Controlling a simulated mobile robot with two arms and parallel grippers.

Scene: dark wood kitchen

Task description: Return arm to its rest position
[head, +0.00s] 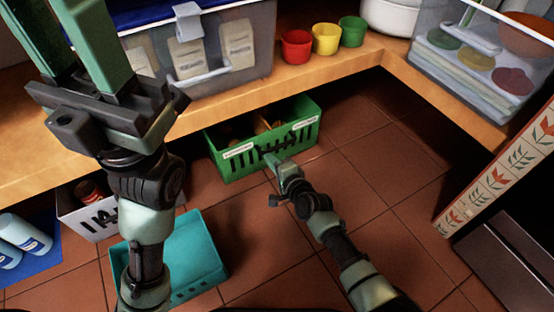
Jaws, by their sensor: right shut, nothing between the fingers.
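My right gripper (270,160) is shut and empty. It reaches forward over the tiled floor, and its tip overlaps the front of the green crate (240,164) in the head view. I cannot tell whether it touches the crate. My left gripper (72,40) is raised large and close at the upper left, its two long green fingers pointing up.
A wooden shelf (350,72) carries a clear bin (262,40), red, yellow and green cups (326,38) and a clear box (440,72).

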